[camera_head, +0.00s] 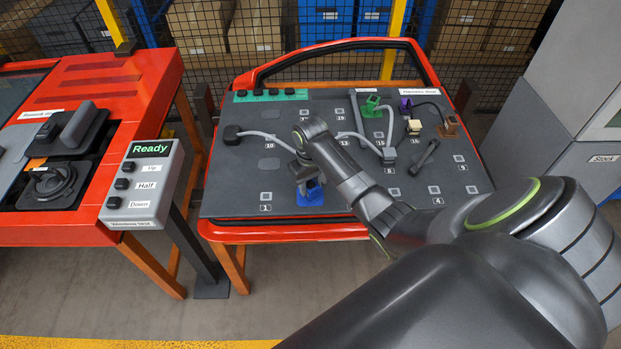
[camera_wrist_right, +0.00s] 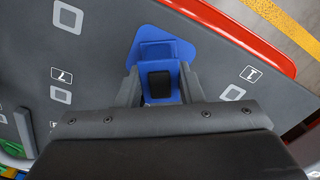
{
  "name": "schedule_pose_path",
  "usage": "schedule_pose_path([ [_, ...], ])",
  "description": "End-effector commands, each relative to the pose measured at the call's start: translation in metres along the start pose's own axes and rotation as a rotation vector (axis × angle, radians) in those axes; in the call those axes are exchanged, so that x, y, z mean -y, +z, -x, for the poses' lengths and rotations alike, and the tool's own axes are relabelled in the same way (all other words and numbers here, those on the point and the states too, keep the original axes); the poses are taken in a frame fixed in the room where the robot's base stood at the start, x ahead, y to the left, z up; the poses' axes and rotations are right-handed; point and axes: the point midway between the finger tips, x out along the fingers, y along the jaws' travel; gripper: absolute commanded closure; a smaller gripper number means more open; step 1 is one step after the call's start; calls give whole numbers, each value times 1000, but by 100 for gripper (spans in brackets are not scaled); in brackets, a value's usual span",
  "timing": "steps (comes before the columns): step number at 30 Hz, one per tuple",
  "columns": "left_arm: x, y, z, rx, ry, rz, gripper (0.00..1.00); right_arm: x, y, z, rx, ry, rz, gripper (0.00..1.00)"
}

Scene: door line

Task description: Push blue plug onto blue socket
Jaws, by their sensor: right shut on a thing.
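My right gripper (camera_head: 307,178) points down at the near left part of the dark grey door panel. It is shut on the blue plug (camera_wrist_right: 158,51), which shows as a blue body with a black block between the fingers in the right wrist view. The blue socket (camera_head: 310,197) lies right under the gripper, and its flat blue base also shows in the right wrist view (camera_wrist_right: 187,47). The plug is lined up over the socket, but I cannot tell whether it is fully seated. The fingers hide part of both. My left gripper is not in view.
A grey cable runs from a black block (camera_head: 231,134) toward my gripper. Green (camera_head: 372,103), purple (camera_head: 405,104), white (camera_head: 389,154) and brown (camera_head: 449,129) parts sit further back on the panel. A button box (camera_head: 142,185) stands left. The panel's near left corner is clear.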

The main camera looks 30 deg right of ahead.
Motion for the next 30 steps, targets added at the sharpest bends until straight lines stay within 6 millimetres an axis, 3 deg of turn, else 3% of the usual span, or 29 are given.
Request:
schedule_pose_path([
  [1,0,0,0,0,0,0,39,1,1,-1,1,-2,0,100],
  [2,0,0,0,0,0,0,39,1,1,-1,2,-2,0,62],
  [7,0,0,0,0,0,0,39,0,1,-1,1,-1,0,41],
  [16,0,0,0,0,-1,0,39,0,0,1,0,-1,0,41],
  [20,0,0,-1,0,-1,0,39,0,-1,12,-2,1,0,41],
  [23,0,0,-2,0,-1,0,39,-1,-1,28,-4,2,0,41],
  [30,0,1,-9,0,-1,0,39,0,-1,88,-6,2,2,41],
])
